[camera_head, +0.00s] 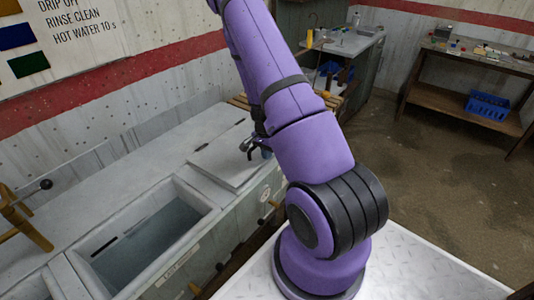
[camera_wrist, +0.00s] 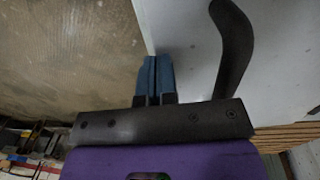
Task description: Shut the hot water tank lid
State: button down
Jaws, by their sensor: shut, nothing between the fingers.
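A pale grey lid (camera_head: 222,158) lies flat, or nearly so, on the tank bench in the head view. A pale panel, apparently this lid, fills the upper right of the wrist view (camera_wrist: 285,70). A dark curved handle-like piece (camera_wrist: 232,45) shows in front of it; I cannot tell whether it is fixed to the lid. My gripper (camera_head: 266,153) is at the lid's right front edge, partly hidden behind my arm. Its blue fingertips (camera_wrist: 155,75) are together and empty, beside the panel's edge. I cannot tell whether they touch it.
An open basin with water (camera_head: 150,240) is left of the lid. A wooden tool with a black knob (camera_head: 20,222) stands at the far left. A workbench (camera_head: 470,50) with a blue crate (camera_head: 488,104) is at the back right. The floor between is clear.

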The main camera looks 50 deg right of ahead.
jog(key=shift+s+f, duration=0.2)
jog(key=shift+f, duration=1.05)
jog(key=shift+s+a+f, duration=0.15)
jog(key=shift+r, duration=0.6)
notch_tip(320, 180, up, 14)
jog(key=shift+w+f, duration=0.2)
jog(key=shift+f, duration=0.05)
